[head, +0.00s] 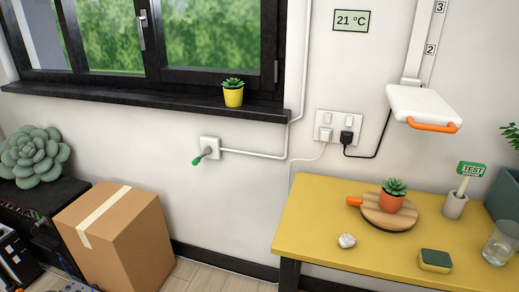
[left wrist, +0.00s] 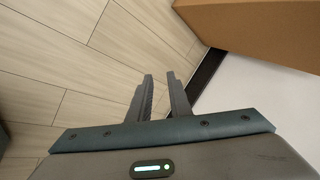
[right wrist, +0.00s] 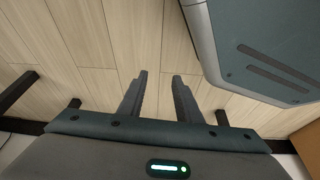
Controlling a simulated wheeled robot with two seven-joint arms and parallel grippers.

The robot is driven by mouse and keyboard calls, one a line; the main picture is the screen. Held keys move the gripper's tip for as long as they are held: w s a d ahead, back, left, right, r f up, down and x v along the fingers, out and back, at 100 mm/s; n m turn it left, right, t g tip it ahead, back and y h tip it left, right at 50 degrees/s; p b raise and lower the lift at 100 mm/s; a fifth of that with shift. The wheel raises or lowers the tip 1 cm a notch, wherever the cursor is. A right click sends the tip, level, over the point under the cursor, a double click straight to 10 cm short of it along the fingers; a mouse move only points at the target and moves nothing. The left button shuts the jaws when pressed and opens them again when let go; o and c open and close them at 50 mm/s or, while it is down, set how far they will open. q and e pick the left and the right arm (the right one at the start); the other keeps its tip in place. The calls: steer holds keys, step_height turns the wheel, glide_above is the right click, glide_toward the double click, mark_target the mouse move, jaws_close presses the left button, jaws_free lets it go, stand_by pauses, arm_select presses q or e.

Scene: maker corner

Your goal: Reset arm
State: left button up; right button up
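My left gripper (left wrist: 160,76) shows in the left wrist view with its two fingers apart and nothing between them. It is over the wood floor, with the cardboard box beyond it. My right gripper (right wrist: 159,76) shows in the right wrist view, also with its fingers apart and empty, over the wood floor. A grey-green panel, which looks like part of my own body, is close to its right. I cannot make out either gripper in the head view.
A cardboard box (head: 120,240) stands on the floor at the left. A yellow table (head: 310,222) at the right holds a potted plant (head: 391,200), a sponge (head: 435,261) and a glass (head: 500,245). A lever (head: 203,156) with a green tip sticks out of the wall.

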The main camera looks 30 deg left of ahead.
arm_select(q)
steer(key=s+d+f+n+h, duration=0.15)
steer(key=d+f, duration=0.25)
steer(key=d, duration=0.6)
steer(key=s+d+f+n+h, duration=0.15)
steer(key=d+f, duration=0.25)
steer(key=d, duration=0.7)
steer(key=d+f+h+p, duration=0.1)
steer(key=d+h+p, duration=0.1)
steer(key=d, duration=2)
steer(key=shift+w+d+n+t+h, duration=0.25)
steer(key=shift+n+t+h, duration=0.05)
steer(key=shift+t+h, duration=0.1)
arm_select(e)
steer(key=shift+w+a+r+t+y, duration=0.15)
steer(key=shift+w+a+r+t, duration=0.2)
steer(key=shift+w+a, duration=0.2)
steer(key=shift+w+a+r+t+y, duration=0.15)
steer(key=shift+w+a+r+t, duration=0.2)
steer(key=shift+a, duration=0.3)
